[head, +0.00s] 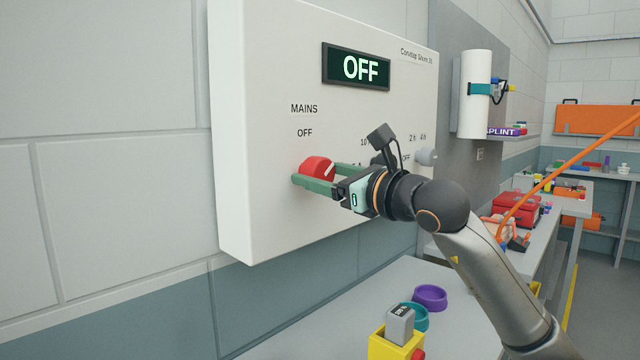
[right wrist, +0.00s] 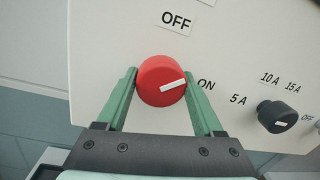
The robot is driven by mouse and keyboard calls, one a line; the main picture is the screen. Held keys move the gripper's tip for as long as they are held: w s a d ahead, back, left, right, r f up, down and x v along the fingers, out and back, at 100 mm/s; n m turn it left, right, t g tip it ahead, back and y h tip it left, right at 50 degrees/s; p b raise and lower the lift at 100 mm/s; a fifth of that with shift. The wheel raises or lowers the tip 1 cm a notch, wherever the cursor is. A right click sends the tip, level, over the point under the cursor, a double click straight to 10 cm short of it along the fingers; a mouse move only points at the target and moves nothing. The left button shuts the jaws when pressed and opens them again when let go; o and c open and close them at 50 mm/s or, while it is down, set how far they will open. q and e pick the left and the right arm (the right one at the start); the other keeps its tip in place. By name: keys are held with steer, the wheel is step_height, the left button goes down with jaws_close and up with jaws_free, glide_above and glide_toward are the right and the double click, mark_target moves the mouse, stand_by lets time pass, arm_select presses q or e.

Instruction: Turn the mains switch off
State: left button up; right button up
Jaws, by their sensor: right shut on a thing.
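The mains switch is a red round knob (head: 318,167) on a white wall panel (head: 262,110), under the labels MAINS and OFF. My right gripper (head: 320,174) is shut on the knob, with one green finger on each side. In the right wrist view the red knob (right wrist: 160,83) sits between the fingertips of the right gripper (right wrist: 161,76). Its white pointer line aims right and slightly up, at the ON label (right wrist: 206,85). The OFF label (right wrist: 176,22) is above the knob. The panel's display (head: 356,67) reads OFF. My left gripper is not in view.
A black dial (right wrist: 278,116) with amp marks is right of the knob; a pale knob (head: 427,157) is farther right. Below is a bench (head: 290,340) with a yellow box (head: 385,347), a grey block (head: 399,322) and teal and purple rings (head: 430,296). An orange cable (head: 570,160) hangs at right.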

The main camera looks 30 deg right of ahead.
steer(key=shift+d+n, duration=0.15)
steer(key=shift+n, duration=0.85)
steer(key=shift+n+b, duration=0.5)
steer(key=shift+n, duration=0.5)
steer(key=n, duration=0.2)
steer(key=shift+n+y, duration=0.4)
steer(key=n, duration=0.3)
steer(key=shift+r+y, duration=0.15)
steer(key=shift+y, duration=0.15)
steer(key=shift+n, duration=0.5)
steer(key=o, duration=1)
steer(key=shift+c, duration=0.2)
steer(key=o, duration=0.4)
